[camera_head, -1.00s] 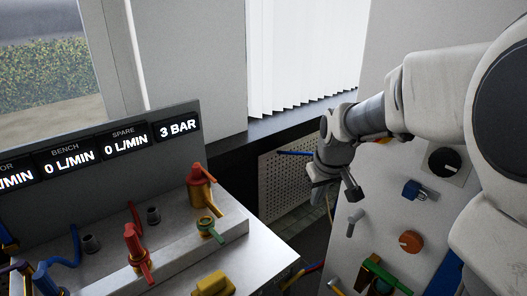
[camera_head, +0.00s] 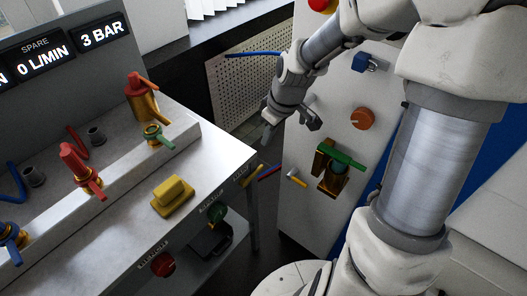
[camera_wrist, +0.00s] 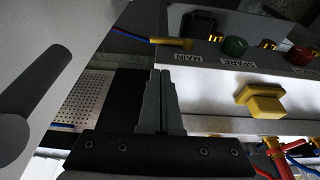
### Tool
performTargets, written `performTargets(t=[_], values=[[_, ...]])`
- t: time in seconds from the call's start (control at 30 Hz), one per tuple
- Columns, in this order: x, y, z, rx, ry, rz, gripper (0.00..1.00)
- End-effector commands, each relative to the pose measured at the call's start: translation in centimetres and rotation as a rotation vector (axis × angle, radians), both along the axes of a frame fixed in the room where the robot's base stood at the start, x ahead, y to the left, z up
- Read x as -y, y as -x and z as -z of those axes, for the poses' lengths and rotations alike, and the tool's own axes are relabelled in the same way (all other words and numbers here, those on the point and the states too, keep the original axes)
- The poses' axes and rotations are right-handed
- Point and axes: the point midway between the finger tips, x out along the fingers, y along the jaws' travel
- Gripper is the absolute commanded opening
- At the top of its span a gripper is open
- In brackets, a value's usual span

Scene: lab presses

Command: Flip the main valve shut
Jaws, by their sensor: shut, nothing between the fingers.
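The main valve shows as a yellow lever (camera_head: 249,175) at the right end of the bench's front face. In the wrist view the yellow lever (camera_wrist: 171,41) lies roughly sideways at upper left, above a label reading MAIN. Its pivot and body are not clear in either view. My gripper (camera_head: 268,134) is above and beyond the bench's right corner, apart from the lever. In the wrist view its two dark fingers (camera_wrist: 163,75) are together with nothing between them.
A green knob (camera_head: 217,213) and a red knob (camera_head: 163,265) are on the bench front. A yellow block (camera_head: 172,196) and red-handled valves stand on top. A white panel with an orange knob (camera_head: 363,118) and a green-handled valve (camera_head: 342,157) stands at right. A dark gap separates bench and panel.

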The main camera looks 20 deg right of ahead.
Motion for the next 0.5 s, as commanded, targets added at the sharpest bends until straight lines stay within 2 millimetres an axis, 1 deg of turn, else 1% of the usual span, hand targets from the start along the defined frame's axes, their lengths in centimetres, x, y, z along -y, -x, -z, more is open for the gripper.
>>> performTargets(t=[0.03, 0.17, 0.3, 0.5], values=[[-0.1, -0.1, 1.1, -0.002, -0.001, -0.002, 0.0], [-0.6, -0.7, 3.6, -0.002, -0.001, -0.003, 0.0], [-1.2, -1.4, 6.6, -0.003, -0.002, -0.004, 0.0], [-1.7, -2.1, 10.3, -0.001, 0.0, -0.002, 0.0]])
